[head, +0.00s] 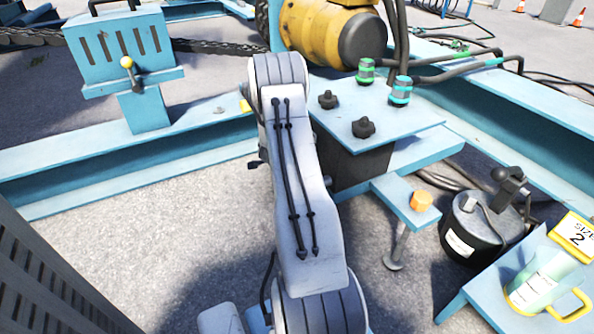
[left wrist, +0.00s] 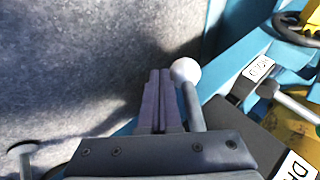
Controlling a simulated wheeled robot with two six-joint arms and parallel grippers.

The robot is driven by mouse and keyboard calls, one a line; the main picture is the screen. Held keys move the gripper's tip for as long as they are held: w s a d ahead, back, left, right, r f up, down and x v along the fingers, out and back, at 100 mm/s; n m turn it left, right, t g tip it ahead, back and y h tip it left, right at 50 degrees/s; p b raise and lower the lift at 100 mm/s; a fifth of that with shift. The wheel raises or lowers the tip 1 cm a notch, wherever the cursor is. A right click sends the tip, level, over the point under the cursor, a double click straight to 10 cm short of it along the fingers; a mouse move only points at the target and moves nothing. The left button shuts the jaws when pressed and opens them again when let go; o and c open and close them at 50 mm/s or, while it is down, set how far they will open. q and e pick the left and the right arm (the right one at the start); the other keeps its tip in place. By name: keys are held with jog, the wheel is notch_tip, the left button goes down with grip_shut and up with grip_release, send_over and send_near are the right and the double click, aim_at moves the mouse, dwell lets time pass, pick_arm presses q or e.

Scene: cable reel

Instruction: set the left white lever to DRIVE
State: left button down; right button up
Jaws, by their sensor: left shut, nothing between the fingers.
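In the left wrist view, a lever with a white ball knob (left wrist: 185,72) on a grey shaft (left wrist: 194,108) stands just right of my left gripper (left wrist: 160,72). The gripper's two dark fingers are shut together with nothing between them. The fingers are beside the knob and shaft, not around them; I cannot tell if they touch. Another white label (left wrist: 258,68) sits higher on the blue frame. In the head view my arm hides the lever and the left gripper. My right gripper is not in view.
A second grey rod (left wrist: 298,105) lies right of the lever. In the head view, a blue post (head: 145,112) carries a yellow-knobbed lever (head: 127,63). A blue plate (head: 385,123) with black knobs, a yellow motor (head: 318,28) and a black canister (head: 470,230) stand to the right.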

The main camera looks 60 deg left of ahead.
pick_arm(q)
jog(key=shift+a, duration=0.1)
dwell(0.4)
jog(key=shift+r, duration=0.1)
jog(key=p+v, duration=0.5)
jog(key=v, duration=0.5)
jog(key=shift+d, duration=0.25)
jog(key=shift+s, duration=0.1)
